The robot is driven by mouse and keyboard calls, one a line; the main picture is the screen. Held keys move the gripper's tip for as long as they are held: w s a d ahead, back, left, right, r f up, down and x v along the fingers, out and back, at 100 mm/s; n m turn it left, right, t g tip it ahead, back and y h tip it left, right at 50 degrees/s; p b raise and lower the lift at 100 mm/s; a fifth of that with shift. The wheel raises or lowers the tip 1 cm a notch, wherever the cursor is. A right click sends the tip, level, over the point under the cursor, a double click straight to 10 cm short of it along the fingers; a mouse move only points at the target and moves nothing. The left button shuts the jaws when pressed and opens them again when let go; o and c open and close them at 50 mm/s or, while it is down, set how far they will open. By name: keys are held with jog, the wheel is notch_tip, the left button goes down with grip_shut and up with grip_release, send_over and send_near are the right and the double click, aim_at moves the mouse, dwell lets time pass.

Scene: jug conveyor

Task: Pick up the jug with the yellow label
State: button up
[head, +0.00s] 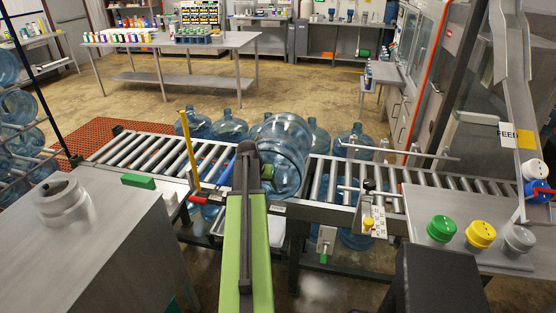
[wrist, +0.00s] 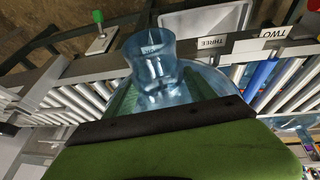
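A large clear blue jug (head: 285,150) is on the roller conveyor in the head view, tilted over, just right of my gripper's end. In the wrist view its open neck (wrist: 152,55) points up the picture, and its rounded body spreads out behind my gripper. My gripper (wrist: 158,98) is at the jug, with one green finger on each side of the neck. The fingers stand apart, and I see no clear grip on the neck. My arm hides part of the jug in the head view. No yellow label shows on it in either view.
The roller conveyor (head: 140,152) crosses the picture. Several other blue jugs (head: 228,127) stand behind it. A yellow post (head: 190,150) rises left of my arm. Green, yellow and grey buttons (head: 481,234) are at the right. Signs reading THREE (wrist: 212,42) and TWO (wrist: 273,33) mark the edge.

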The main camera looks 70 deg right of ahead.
grip_shut()
jog(key=shift+r, duration=0.1)
dwell(0.3)
